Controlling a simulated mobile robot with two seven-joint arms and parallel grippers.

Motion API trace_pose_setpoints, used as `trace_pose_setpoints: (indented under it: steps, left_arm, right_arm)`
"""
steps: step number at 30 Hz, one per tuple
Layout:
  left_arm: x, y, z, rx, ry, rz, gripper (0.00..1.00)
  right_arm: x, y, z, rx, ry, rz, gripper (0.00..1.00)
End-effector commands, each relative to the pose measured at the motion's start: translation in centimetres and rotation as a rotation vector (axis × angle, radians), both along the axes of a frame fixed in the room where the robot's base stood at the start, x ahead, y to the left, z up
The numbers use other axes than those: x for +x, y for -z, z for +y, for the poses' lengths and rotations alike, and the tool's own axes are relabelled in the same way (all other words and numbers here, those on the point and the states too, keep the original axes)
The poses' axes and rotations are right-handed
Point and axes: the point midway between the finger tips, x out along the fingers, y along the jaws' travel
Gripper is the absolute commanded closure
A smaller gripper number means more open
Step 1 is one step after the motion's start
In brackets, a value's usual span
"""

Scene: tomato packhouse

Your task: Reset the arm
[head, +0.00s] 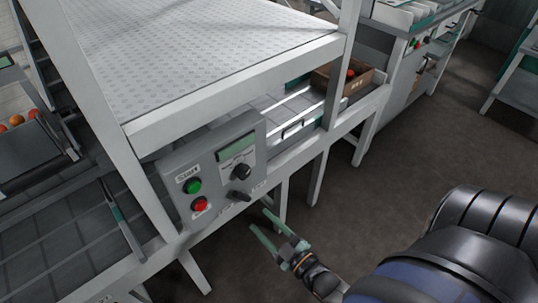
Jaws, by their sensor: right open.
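My right arm (430,265) comes in from the lower right. My right gripper (261,222) has green fingers and is open, with nothing seen between them. In the picture it lies just below and right of the grey control box (172,172), and it looks apart from it. My left gripper is not in view.
The box has a green start button (193,186), a red button (200,204), a display (236,147) and a black knob (241,171). White frame legs (320,176) stand close by. A cardboard box (358,85) holds tomatoes. Brown floor (400,150) lies open at right.

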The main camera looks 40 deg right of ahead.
Motion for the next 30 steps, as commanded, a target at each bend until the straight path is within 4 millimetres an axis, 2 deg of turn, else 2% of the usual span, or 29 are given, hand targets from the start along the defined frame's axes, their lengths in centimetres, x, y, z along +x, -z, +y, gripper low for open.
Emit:
trace_pose_setpoints:
  steps: [1,6,23,26,30]
  left_arm:
    - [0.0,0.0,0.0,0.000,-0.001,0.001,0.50]
    - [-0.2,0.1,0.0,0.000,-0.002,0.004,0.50]
    - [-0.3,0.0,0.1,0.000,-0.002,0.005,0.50]
    - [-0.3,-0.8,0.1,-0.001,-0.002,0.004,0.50]
    - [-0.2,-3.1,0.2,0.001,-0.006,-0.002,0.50]
  right_arm:
    - [-0.7,0.0,-0.1,0.000,0.000,0.001,0.47]
    - [-1.6,0.0,-0.1,0.000,-0.001,-0.001,0.47]
    - [-1.6,-0.1,-0.1,0.002,-0.001,0.003,0.47]
    - [-1.7,-0.4,0.3,0.031,-0.005,0.046,0.47]
    - [-2.2,-0.9,1.8,0.145,-0.014,0.213,0.47]
